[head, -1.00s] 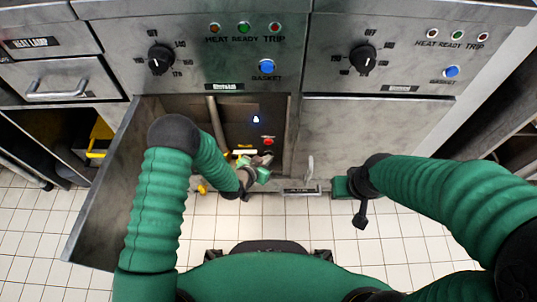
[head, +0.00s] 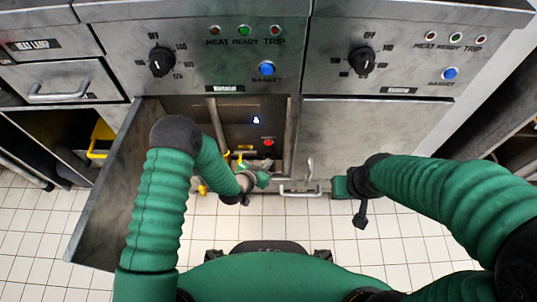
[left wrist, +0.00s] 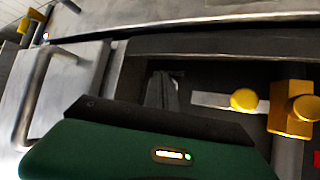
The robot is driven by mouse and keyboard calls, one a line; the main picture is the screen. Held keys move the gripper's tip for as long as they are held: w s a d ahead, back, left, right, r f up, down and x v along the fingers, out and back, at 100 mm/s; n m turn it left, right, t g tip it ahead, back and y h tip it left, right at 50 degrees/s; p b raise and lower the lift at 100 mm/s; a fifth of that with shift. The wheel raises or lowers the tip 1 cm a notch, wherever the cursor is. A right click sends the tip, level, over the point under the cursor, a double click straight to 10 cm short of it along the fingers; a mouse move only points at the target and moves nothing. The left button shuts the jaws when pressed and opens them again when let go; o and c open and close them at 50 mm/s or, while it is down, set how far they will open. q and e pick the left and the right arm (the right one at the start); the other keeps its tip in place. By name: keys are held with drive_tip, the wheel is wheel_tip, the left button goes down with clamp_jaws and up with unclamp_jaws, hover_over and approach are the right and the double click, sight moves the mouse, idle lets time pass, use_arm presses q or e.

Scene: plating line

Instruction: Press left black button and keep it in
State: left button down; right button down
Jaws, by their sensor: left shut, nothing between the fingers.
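My left gripper (head: 264,180) is shut and empty, low in front of the open left cabinet bay (head: 238,112). In the left wrist view its dark fingers (left wrist: 162,90) point into the dark bay. I cannot make out a black button; the forearm and gripper hide part of the bay. A red reset button (head: 268,142) and a small lit white-blue lamp (head: 256,120) are inside the bay. My right gripper (head: 358,205) hangs apart at the right cabinet, its fingers unclear.
The bay's door (head: 105,195) stands open at left. Yellow valve parts (left wrist: 292,110) and a yellow knob (left wrist: 244,100) sit close to the right of my left fingers. A closed panel (head: 375,140) covers the right bay. The tiled floor (head: 410,245) is clear.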

use_arm(q)
drive_tip(key=shift+s, duration=0.2)
drive_tip(key=s+p, duration=0.2)
drive_tip(key=s, duration=0.3)
idle(0.4)
